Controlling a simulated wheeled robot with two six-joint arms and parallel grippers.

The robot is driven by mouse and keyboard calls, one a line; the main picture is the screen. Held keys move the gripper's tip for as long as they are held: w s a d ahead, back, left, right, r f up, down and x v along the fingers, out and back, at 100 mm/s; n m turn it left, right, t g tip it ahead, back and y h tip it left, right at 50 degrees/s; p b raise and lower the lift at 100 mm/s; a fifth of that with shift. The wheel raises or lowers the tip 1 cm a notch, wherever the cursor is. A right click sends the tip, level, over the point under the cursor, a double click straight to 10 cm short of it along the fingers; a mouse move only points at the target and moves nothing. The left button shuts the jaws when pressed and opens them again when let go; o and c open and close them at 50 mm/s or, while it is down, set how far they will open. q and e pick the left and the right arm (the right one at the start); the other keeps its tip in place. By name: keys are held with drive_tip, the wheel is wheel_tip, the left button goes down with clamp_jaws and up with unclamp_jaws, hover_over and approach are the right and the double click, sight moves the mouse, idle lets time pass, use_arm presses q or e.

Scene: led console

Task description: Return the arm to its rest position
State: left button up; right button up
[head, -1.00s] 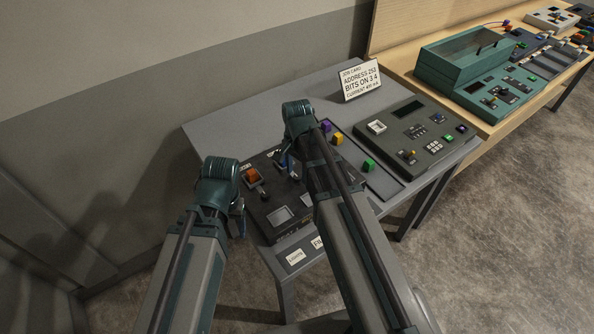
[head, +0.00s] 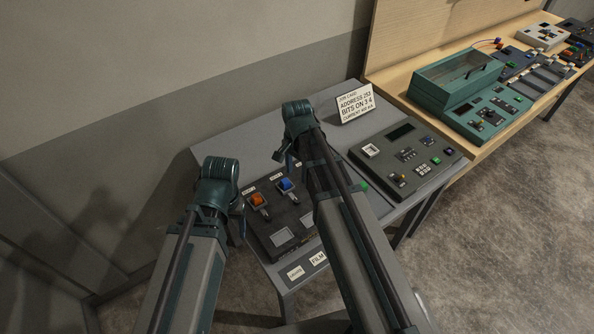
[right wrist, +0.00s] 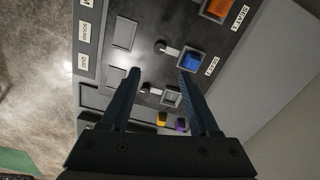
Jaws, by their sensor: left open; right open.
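My left gripper (head: 240,214) shows only in part beside the console's left edge in the head view, open and clear of it. My right gripper (head: 284,153) is mostly hidden behind its own arm in the head view. In the right wrist view it (right wrist: 159,74) is open and empty, its fingers above the dark console panel (head: 292,216). An orange block (head: 257,200) and a blue block (head: 286,185) sit in sockets on that panel. The blue block (right wrist: 190,60) shows near the right fingertip in the wrist view, apparently not held.
A job card (head: 355,105) stands at the back of the grey table (head: 234,134). A second console (head: 408,160) lies to the right. Yellow (right wrist: 161,118) and purple (right wrist: 181,125) blocks show between the fingers. A wooden bench (head: 394,82) with a teal box (head: 455,82) stands beyond.

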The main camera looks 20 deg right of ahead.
drive_tip(key=shift+r, duration=0.4)
drive_tip(key=s+a+f+n+b, duration=0.3)
drive_tip(key=s+f+n+b, duration=0.1)
drive_tip(key=s+a+f+n+b, duration=0.3)
drive_tip(key=s+f+n+b, duration=0.1)
drive_tip(key=s+n, duration=0.1)
drive_tip(key=s+a+f+n+h+b, duration=0.1)
drive_tip(key=s+a+f+n+b, duration=0.2)
drive_tip(key=s+f+n+b, duration=0.1)
drive_tip(key=shift+s+a+f+n, duration=0.25)
drive_tip(key=shift+s+a+n, duration=0.05)
drive_tip(key=shift+s+n, duration=0.3)
drive_tip(key=shift+s+a+f+n+b, duration=0.1)
drive_tip(key=shift+s+a+n+b, duration=0.1)
drive_tip(key=shift+s+n+b, duration=0.15)
drive_tip(key=shift+w, duration=0.15)
